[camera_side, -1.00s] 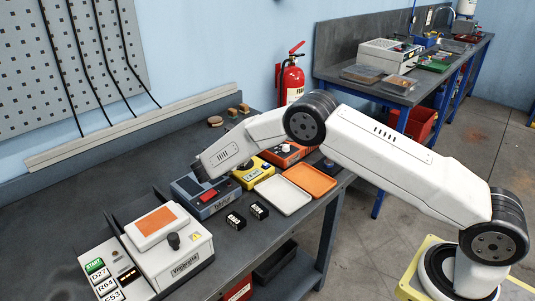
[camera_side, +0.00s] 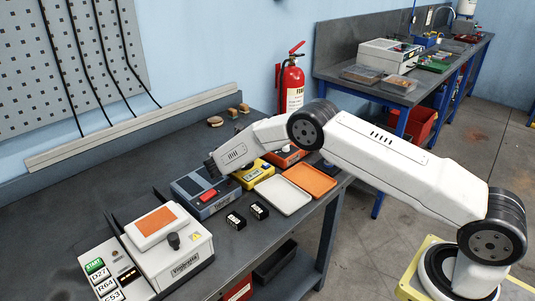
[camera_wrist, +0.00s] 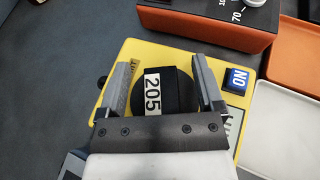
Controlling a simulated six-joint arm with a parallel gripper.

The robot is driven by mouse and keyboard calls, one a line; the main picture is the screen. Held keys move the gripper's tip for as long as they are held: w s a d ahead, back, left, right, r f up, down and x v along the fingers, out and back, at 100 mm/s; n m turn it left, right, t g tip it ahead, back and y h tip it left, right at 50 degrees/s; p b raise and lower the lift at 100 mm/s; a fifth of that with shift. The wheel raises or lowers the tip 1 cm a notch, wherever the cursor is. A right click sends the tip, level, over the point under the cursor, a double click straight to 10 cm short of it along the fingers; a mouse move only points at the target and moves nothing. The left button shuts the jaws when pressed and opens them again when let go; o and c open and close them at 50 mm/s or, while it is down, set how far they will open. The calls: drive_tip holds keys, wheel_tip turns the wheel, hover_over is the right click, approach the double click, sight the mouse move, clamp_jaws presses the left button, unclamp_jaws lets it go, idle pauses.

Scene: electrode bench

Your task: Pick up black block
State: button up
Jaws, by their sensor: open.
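In the wrist view a black block (camera_wrist: 181,93) with a white "205" label lies on a dark round spot of the yellow device (camera_wrist: 133,51). My gripper (camera_wrist: 161,65) is open, with one finger on each side of this block; a gap shows between block and right finger. Whether the fingers are down at its height I cannot tell. In the side view my gripper (camera_side: 211,168) is above the left end of the yellow device (camera_side: 253,177), and the block there is hidden. Two other black blocks with white labels, one (camera_side: 235,221) and another (camera_side: 259,210), stand on the bench.
A blue-grey device with a red button (camera_side: 207,196) is left of the yellow one. An orange device (camera_wrist: 205,22) is behind it. A white tray (camera_side: 283,196) and an orange tray (camera_side: 310,181) lie to the right. A white machine (camera_side: 172,252) stands at the front left.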

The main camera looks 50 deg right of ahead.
idle(0.3)
clamp_jaws()
drive_tip(key=shift+r, duration=0.25)
drive_tip(key=shift+r, duration=1.5)
drive_tip(key=s+a+r, duration=0.1)
drive_tip(key=s+r, duration=0.8)
drive_tip(key=s, duration=0.5)
drive_tip(key=shift+a+r, duration=0.2)
drive_tip(key=shift+r, duration=0.1)
